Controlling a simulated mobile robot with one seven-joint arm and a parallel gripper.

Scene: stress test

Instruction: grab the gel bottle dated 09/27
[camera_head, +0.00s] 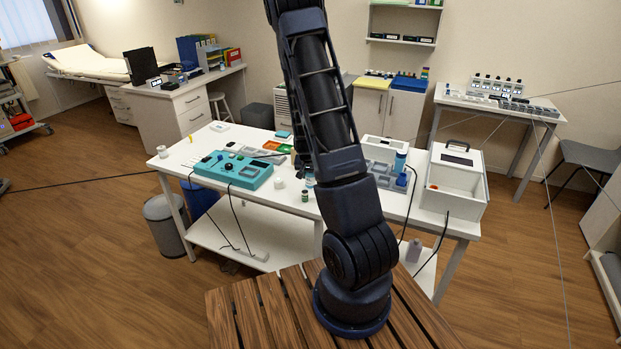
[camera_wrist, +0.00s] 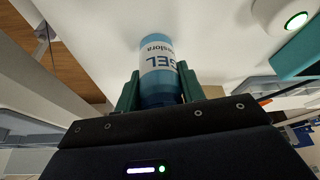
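No date is readable on the label. In the head view my arm hides the gripper. Another blue bottle (camera_head: 400,161) stands at the right part of the white table (camera_head: 262,205), near a grey-blue rack. A small piece of blue (camera_head: 309,180) shows beside my arm; I cannot tell if it is the held bottle.
A teal device (camera_head: 233,171) with cables sits on the left of the table. A small jar (camera_head: 304,195) and a white cup (camera_head: 279,184) stand near the front edge. A white open box (camera_head: 453,185) fills the right end. A round white item (camera_wrist: 288,18) is near the bottle.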

